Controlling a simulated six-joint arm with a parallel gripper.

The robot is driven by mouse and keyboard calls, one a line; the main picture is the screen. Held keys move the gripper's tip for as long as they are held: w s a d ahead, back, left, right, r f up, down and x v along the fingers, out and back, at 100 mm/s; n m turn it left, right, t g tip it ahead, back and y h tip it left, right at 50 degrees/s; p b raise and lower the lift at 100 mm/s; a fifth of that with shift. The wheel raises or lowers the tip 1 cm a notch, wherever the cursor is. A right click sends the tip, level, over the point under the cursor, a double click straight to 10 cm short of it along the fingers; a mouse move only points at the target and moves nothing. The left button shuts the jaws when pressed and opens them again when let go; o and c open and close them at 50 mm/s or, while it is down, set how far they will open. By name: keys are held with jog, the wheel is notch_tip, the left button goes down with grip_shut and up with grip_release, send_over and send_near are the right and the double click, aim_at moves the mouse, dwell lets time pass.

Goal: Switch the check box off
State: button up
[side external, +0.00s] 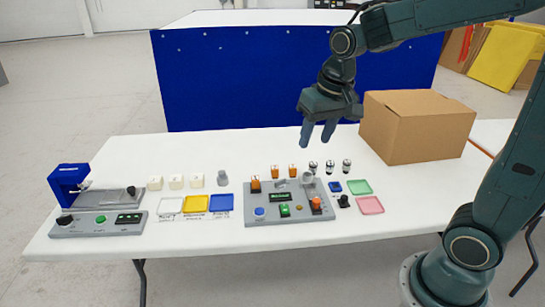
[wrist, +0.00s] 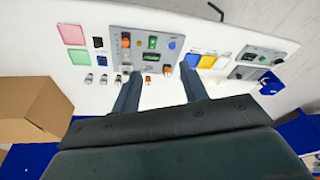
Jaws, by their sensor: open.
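The grey box with controls (side external: 298,216), which I take for the check box, lies flat mid-table; it also shows in the wrist view (wrist: 143,31). On it are a lit green rocker switch (side external: 284,210), a dark display with green characters (side external: 280,197), a blue button (side external: 259,211) and a red-orange control (side external: 316,204). An orange piece (side external: 255,184) stands at its back left. The switch's exact position is too small to tell. My gripper (side external: 317,142) is open and empty, pointing down above the table behind the box. Its fingers (wrist: 160,74) reach towards the box in the wrist view.
A cardboard box (side external: 420,125) stands at the back right. A grey station (side external: 80,229) with a blue block (side external: 68,180) is at left. White, yellow (side external: 195,203) and blue trays lie between. Orange pieces and small cylinders (side external: 330,167) stand behind the control box; green and pink trays (side external: 370,205) lie right.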

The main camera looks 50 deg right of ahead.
jog(key=w+d+f+m+g, duration=0.2)
jog(key=w+d+f+m, duration=0.15)
jog(key=w+f, duration=0.5)
jog(key=m+g, duration=0.1)
send_over(285, 207)
notch_tip(285, 207, down, 9)
jog(key=shift+a+f, duration=0.1)
jog(key=shift+f, duration=0.05)
notch_tip(285, 207, down, 14)
jog(key=shift+r, duration=0.25)
